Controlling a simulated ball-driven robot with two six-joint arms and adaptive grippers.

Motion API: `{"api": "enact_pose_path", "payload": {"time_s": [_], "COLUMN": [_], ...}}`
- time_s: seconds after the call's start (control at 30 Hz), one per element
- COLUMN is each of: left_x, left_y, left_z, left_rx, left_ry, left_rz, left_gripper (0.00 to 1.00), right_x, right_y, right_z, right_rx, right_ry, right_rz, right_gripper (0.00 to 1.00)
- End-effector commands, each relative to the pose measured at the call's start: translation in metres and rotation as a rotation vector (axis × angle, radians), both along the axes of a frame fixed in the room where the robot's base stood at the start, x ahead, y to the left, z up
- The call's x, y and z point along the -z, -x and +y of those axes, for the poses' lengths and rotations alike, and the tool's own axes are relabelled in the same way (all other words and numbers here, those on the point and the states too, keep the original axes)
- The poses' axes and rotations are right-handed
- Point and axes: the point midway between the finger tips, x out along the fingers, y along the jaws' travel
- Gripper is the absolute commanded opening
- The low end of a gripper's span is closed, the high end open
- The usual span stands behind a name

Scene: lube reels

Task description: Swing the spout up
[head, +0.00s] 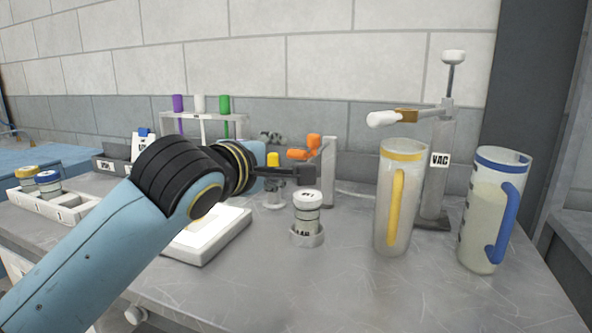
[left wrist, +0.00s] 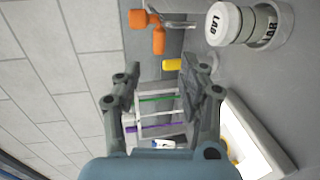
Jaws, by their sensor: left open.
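An orange fitting (head: 305,150) sits beside a grey upright post (head: 329,162) in the middle of the head view. The orange fitting also shows at the top of the left wrist view (left wrist: 151,30). A white-ended lever with a brass collar (head: 398,117) sticks out to the left from the tall VAC pump (head: 440,160). I cannot tell for sure which part is the spout. My left gripper (head: 308,174) is just in front of and below the orange fitting in the head view. In the left wrist view its fingers (left wrist: 163,82) are apart, with nothing held between them.
A white-lidded LAB jar (head: 307,212) stands right below the gripper. A yellow-handled jug (head: 399,200) and a blue-handled jug (head: 493,210) stand to the right. A tube rack (head: 205,117) and yellow-capped bottle (head: 273,162) are behind. The front right of the table is clear.

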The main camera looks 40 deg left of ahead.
Motion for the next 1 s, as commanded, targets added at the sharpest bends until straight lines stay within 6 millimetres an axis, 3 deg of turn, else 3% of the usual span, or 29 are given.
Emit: {"api": "enact_pose_path", "payload": {"time_s": [0.5, 0.93, 1.0], "left_x": [0.016, 0.019, 0.019], "left_y": [-0.086, -0.097, -0.097], "left_z": [0.02, 0.023, 0.022], "left_rx": [0.002, 0.003, 0.003], "left_ry": [0.001, 0.001, 0.001], "left_rz": [0.0, 0.001, 0.001], "left_gripper": [0.42, 0.42, 0.33], "right_x": [-0.003, -0.003, -0.003], "right_y": [-0.002, -0.002, -0.002], "right_z": [0.0, 0.0, 0.0], "right_rx": [0.0, 0.0, 0.0], "right_ry": [0.0, 0.0, 0.0], "right_rz": [-0.004, -0.004, -0.004], "right_gripper": [0.4, 0.4, 0.4]}}
